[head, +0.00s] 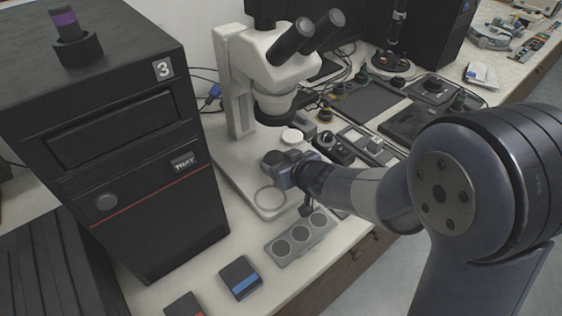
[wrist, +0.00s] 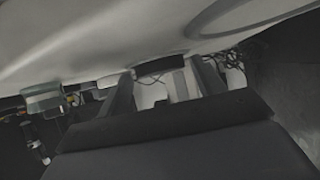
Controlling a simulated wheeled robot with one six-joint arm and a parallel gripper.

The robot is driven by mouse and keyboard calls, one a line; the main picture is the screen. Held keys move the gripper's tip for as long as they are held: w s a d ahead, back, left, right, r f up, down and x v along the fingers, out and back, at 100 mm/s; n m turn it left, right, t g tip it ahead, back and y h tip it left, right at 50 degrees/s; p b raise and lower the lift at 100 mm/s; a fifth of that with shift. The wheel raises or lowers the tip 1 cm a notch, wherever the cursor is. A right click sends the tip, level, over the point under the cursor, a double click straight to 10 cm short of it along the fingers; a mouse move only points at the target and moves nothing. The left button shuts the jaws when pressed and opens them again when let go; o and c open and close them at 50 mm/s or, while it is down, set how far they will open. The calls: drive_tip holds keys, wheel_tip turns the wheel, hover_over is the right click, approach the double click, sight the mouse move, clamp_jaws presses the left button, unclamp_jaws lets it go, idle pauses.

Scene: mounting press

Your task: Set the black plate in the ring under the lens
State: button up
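The microscope (head: 270,65) stands on a pale base with its lens (head: 276,108) pointing down. A thin ring (head: 270,198) shows on the front part of the base, and a white disc (head: 292,136) sits nearer the lens. My gripper (head: 276,160) is over the base, between the disc and the ring, low and pointing left. A dark round piece at its tips looks like the black plate (head: 272,157). In the wrist view, the dark edge of the plate (wrist: 160,67) spans between the two fingertips. The plate's underside and its height above the base are hidden.
A grey holder (head: 300,237) with several round wells lies in front of the base. A blue-striped box (head: 239,277) is left of it. A tall black machine (head: 120,140) stands at the left. Control boxes (head: 360,140) crowd the bench behind my arm.

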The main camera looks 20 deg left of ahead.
drive_tip(key=shift+o, duration=0.8)
drive_tip(key=shift+d+r, duration=0.1)
drive_tip(key=p+v, duration=0.3)
drive_tip(key=v, duration=0.9)
